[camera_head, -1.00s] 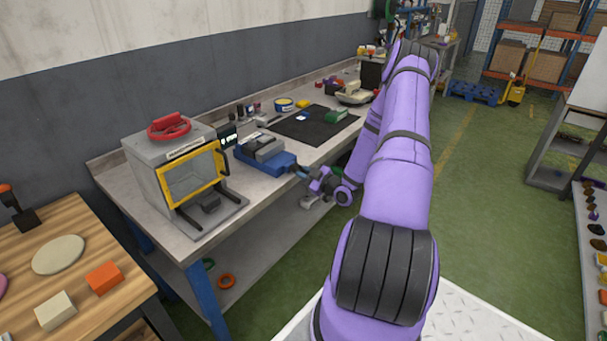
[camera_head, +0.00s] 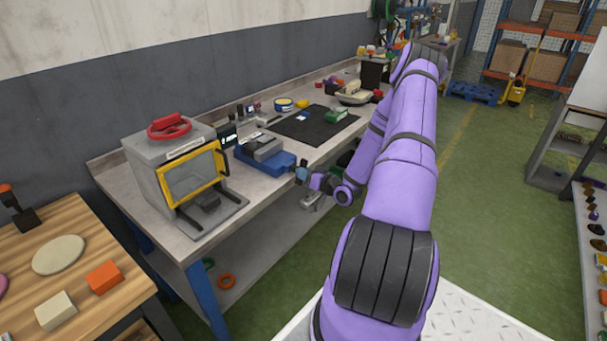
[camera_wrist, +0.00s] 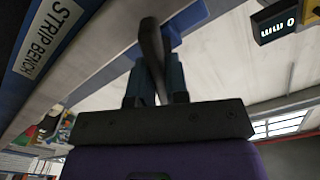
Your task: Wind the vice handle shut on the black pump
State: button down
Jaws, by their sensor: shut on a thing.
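The blue vice (camera_head: 268,164) with grey jaws sits at the front edge of the workbench in the head view. My gripper (camera_head: 301,174) is at its right end, just off the bench edge. In the wrist view my gripper (camera_wrist: 155,82) has its two fingers closed around a dark handle bar (camera_wrist: 152,42), which stands up between them. I cannot make out the black pump clearly; dark and grey shapes lie together at the vice jaws.
A small display (camera_wrist: 277,28) reads "0 mm" in the wrist view. The grey box (camera_head: 176,175) with a yellow-framed door stands left of the vice. A black mat (camera_head: 314,125) lies behind it. The bench edge label (camera_wrist: 48,38) reads "STRIP BENCH".

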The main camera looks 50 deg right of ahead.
jog(key=m, duration=0.5)
jog(key=shift+f+m, duration=0.1)
jog(key=shift+m, duration=0.3)
jog(key=m, duration=0.5)
jog(key=shift+s, duration=0.1)
jog(key=m, duration=0.5)
jog(key=shift+m, duration=0.4)
jog(key=m, duration=0.4)
jog(key=shift+m, duration=0.4)
jog(key=c, duration=1.1)
grip_release()
jog(key=s, duration=1)
jog(key=shift+s+d, duration=0.35)
jog(key=shift+d, duration=0.05)
